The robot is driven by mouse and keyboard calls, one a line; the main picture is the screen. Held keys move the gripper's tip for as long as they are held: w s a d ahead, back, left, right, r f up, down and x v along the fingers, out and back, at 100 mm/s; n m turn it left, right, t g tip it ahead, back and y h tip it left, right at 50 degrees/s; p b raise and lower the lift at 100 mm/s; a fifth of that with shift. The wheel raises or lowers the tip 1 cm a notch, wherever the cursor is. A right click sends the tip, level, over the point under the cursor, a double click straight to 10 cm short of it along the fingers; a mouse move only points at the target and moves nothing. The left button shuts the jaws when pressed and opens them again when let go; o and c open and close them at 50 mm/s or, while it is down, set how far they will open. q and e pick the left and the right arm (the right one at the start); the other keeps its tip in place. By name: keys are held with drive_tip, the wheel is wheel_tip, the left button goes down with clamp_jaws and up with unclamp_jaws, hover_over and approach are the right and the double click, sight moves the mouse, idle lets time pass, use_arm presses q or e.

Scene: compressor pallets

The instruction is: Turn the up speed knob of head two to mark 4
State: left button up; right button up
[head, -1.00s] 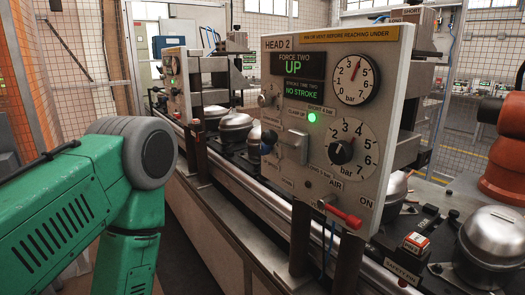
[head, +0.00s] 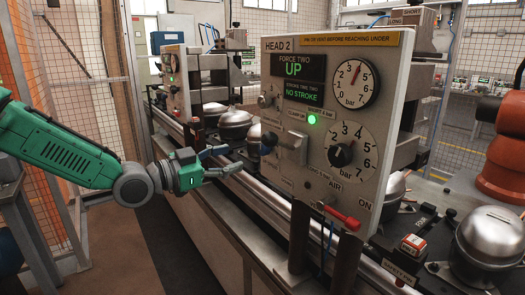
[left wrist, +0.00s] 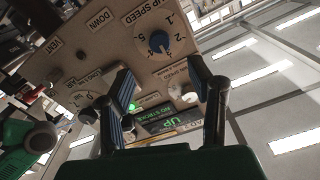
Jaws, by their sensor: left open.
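The head 2 panel (head: 285,200) stands at centre right in the head view. In the left wrist view the panel shows tilted and roughly upside down. There the up speed knob (left wrist: 160,41) is dark blue on a pale dial; marks 1 and 2 show, but the pointer's reading is unclear. A dark blue knob (head: 268,141) near the panel's left edge in the head view looks like the same one. My left gripper (head: 238,160) is open and empty, left of the panel and apart from the knob. Its two fingers also show in the left wrist view (left wrist: 167,82). My right gripper is not in view.
A pressure knob (head: 340,155), a red-handled valve (head: 343,218) and a small lever box (head: 292,148) are on the panel. Metal compressors (head: 236,124) stand on the line behind. The floor at left is clear.

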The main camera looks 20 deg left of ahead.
sight(261, 150)
use_arm(q)
drive_tip(key=x, duration=1)
clamp_jaws()
